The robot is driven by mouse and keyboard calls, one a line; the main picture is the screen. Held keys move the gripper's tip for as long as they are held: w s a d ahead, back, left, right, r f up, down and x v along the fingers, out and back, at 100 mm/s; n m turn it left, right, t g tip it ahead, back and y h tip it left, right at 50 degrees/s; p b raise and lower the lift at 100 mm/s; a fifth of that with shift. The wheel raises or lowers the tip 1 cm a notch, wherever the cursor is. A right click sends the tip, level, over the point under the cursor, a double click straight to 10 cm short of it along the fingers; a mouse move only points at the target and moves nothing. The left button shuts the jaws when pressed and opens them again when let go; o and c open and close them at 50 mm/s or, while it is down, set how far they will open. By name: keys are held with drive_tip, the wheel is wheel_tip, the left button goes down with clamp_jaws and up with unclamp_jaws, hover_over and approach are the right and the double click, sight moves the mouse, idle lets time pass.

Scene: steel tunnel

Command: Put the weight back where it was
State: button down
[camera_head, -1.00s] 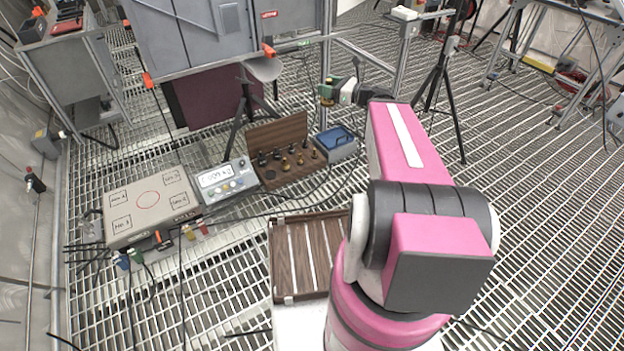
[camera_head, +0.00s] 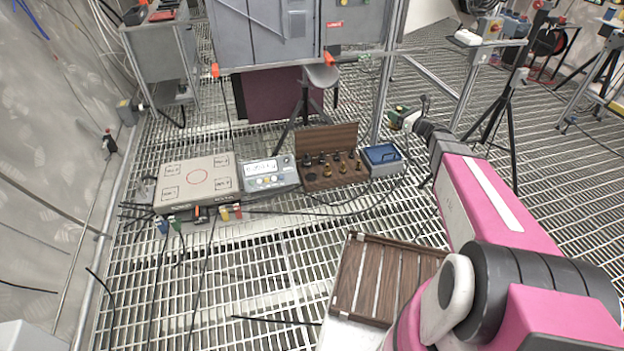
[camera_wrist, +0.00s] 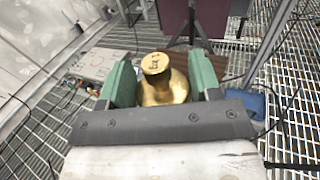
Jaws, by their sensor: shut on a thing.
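The brass weight (camera_wrist: 161,88) is gripped between the green fingers of my gripper (camera_wrist: 161,76) in the wrist view. Its knob top carries a marking that seems to read "1kg". In the head view my gripper (camera_head: 399,118) is small, held in the air behind the blue case; the weight is hard to make out there. An open wooden weight box (camera_head: 312,184) stands on the floor grating with several dark and brass weights in it, its lid panel upright at the back. Which slot is empty is too small to tell.
A scale platform (camera_head: 225,183) with a red circle and numbered corners lies left of the box. A display unit (camera_head: 270,173) stands between them. A blue case (camera_head: 382,156) is right of the box. A slatted wooden tray (camera_head: 372,285) lies in front. Cables cross the grating.

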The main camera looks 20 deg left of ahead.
drive_tip(key=w+a+f, duration=0.7)
drive_tip(key=a+f, duration=0.3)
drive_tip(key=a, duration=0.3)
drive_tip(key=w+a+f, duration=0.1)
drive_tip(key=a+f, duration=1.4)
drive_tip(key=a, duration=0.3)
drive_tip(key=a+f, duration=1.5)
drive_tip(key=a, duration=0.3)
drive_tip(key=shift+w+d+f, duration=0.95)
drive_tip(key=shift+d+f, duration=0.65)
drive_tip(key=shift+f, duration=0.35)
drive_tip(key=shift+w+d+f, duration=1)
drive_tip(key=shift+d+f, duration=0.65)
drive_tip(key=shift+f, duration=0.35)
drive_tip(key=shift+w+d+f, duration=0.95)
drive_tip(key=shift+d+f, duration=0.65)
drive_tip(key=shift+f, duration=0.35)
drive_tip(key=shift+f, duration=0.1)
drive_tip(key=shift+c, duration=1.6)
unclamp_jaws()
drive_tip(key=shift+f, duration=0.15)
